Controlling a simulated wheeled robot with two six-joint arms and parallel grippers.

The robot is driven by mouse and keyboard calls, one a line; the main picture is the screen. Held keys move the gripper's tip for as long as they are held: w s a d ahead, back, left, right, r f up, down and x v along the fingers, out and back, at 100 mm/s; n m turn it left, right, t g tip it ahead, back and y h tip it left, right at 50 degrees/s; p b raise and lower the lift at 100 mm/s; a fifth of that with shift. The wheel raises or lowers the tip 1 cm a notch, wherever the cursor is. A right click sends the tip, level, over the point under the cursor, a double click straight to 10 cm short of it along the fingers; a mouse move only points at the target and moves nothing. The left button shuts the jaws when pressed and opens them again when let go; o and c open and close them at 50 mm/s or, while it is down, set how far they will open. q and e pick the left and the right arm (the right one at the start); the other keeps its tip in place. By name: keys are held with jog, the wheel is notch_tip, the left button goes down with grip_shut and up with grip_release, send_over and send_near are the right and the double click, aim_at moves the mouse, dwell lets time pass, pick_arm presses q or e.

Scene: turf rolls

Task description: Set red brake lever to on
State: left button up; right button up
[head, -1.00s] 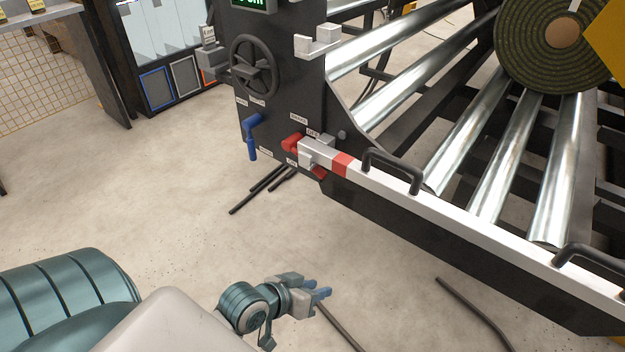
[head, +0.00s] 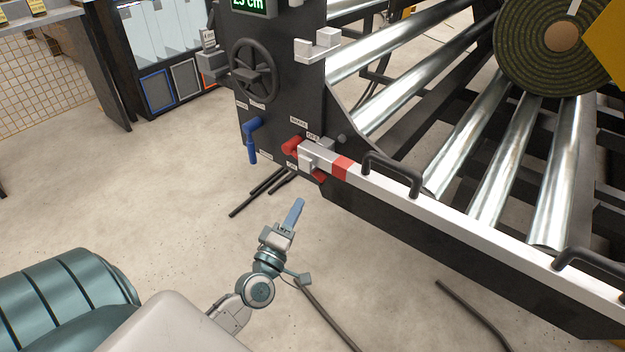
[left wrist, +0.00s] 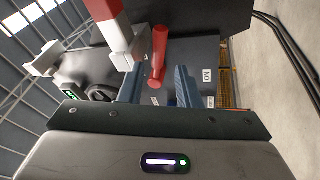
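The red brake lever (head: 291,146) is on the dark side panel of the machine, by small white labels. A white bar end hides its middle, and a red piece (head: 319,177) shows below the bar. In the left wrist view the red lever (left wrist: 159,52) is a red rod ahead of the fingers, with an ON label (left wrist: 206,76) to its right. My left gripper (head: 298,207) is below the lever in the head view, pointing up toward the panel. Its two blue fingers (left wrist: 158,88) are apart and hold nothing. My right gripper is not in view.
A white bar (head: 450,212) with a red band and black handles runs along the machine's front edge. A blue handle (head: 251,142) and a black handwheel (head: 254,70) are on the panel. Dark rods (head: 262,190) lie on the floor. Open floor is at left.

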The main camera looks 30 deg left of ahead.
pick_arm(q)
jog(key=p+x, duration=0.1)
jog(key=x, duration=0.8)
jog(key=shift+w, duration=0.2)
jog(key=shift+r, duration=0.1)
grip_shut()
